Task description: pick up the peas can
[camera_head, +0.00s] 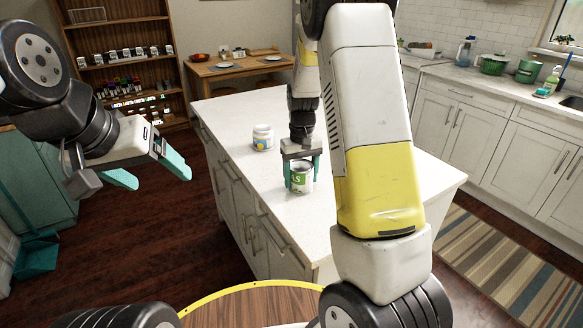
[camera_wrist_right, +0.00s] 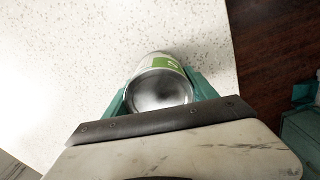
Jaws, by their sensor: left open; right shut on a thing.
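The peas can (camera_head: 301,180) is a metal can with a green and white label, upright at the island's front part. My right gripper (camera_head: 302,174) comes down over it from above, with its teal fingers on either side of the can, shut on it. In the right wrist view the can (camera_wrist_right: 162,88) shows its silver end between the two fingers (camera_wrist_right: 160,100). I cannot tell whether the can touches the counter. My left gripper (camera_head: 158,180) is open and empty, out over the floor to the left of the island.
A wooden table (camera_head: 240,68) and a shelf with small jars (camera_head: 125,55) stand at the back. Cabinets (camera_head: 480,130) line the right.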

